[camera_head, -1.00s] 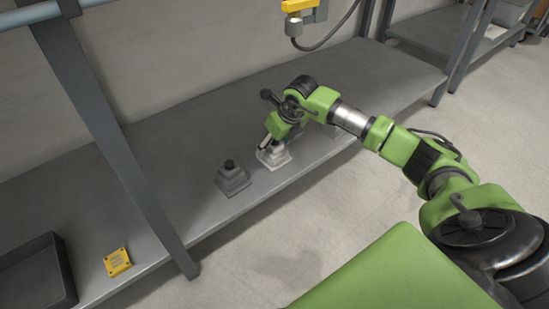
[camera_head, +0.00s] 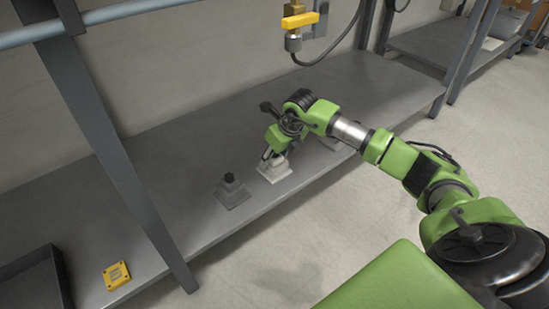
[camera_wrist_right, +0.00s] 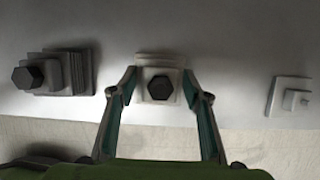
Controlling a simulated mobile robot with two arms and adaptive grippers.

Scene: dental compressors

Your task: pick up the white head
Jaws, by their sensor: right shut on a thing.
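The white head (camera_head: 274,172) has a square, stepped base and sits on the grey shelf (camera_head: 330,95), near its front edge. In the right wrist view the white head (camera_wrist_right: 160,62) carries a dark hexagonal top and lies between the two fingers. My right gripper (camera_head: 269,156) comes down on it from above and is shut on it, with a finger on each side (camera_wrist_right: 160,80). In the head view the arm partly covers the head's top. I cannot see a gap between the head and the shelf. My left gripper is out of view.
A grey head (camera_head: 232,191) stands just left of the white one. A smaller pale stepped piece (camera_wrist_right: 291,97) is to the right. A yellow block (camera_head: 116,275) and a dark tray (camera_head: 35,285) are at the lower left. A slanted post (camera_head: 125,175) crosses the shelf front.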

